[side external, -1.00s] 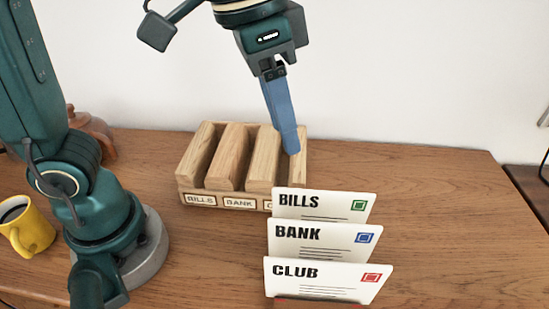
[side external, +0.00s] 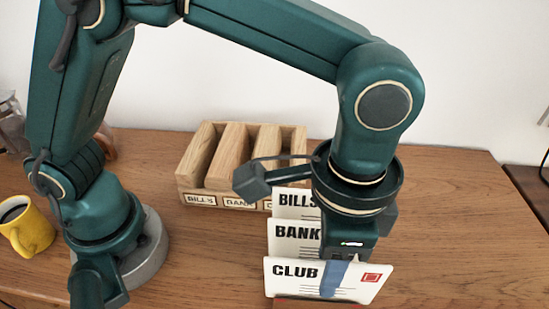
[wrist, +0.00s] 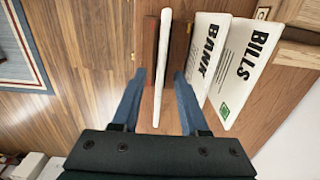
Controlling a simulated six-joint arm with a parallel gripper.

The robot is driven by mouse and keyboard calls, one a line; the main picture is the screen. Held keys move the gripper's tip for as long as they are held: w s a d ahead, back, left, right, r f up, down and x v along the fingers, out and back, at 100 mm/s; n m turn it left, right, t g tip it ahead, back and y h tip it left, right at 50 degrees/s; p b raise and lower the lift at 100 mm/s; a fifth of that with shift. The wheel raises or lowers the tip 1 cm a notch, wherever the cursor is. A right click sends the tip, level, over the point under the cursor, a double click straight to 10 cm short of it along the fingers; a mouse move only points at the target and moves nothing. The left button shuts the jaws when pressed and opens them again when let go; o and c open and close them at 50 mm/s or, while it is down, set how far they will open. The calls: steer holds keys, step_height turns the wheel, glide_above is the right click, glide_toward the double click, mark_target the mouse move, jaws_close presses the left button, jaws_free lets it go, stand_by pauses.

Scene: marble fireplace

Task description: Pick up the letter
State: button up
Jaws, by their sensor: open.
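Three white letters stand one behind another: CLUB (side external: 292,273) in front with a red stamp, BANK (side external: 290,237) behind it, and BILLS (side external: 292,203) farthest back. My gripper (side external: 332,282) is low over the CLUB letter, with one blue finger in front of its face and the other hidden. In the wrist view my open gripper (wrist: 160,76) straddles the CLUB letter (wrist: 162,60), seen edge-on, with gaps on both sides. The right finger lies between CLUB and BANK (wrist: 206,60). The BILLS letter (wrist: 246,68) is farther right.
A wooden sorter (side external: 195,199) with labelled slots stands behind the letters; BILLS and BANK labels are readable. A dark red strip (wrist: 148,45) lies alongside the CLUB letter. A yellow mug (side external: 32,232) stands at the left. The table's right side is clear.

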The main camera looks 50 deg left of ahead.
steer(key=shift+f, duration=0.25)
steer(key=shift+c, duration=0.3)
jaws_close()
stand_by(1.0)
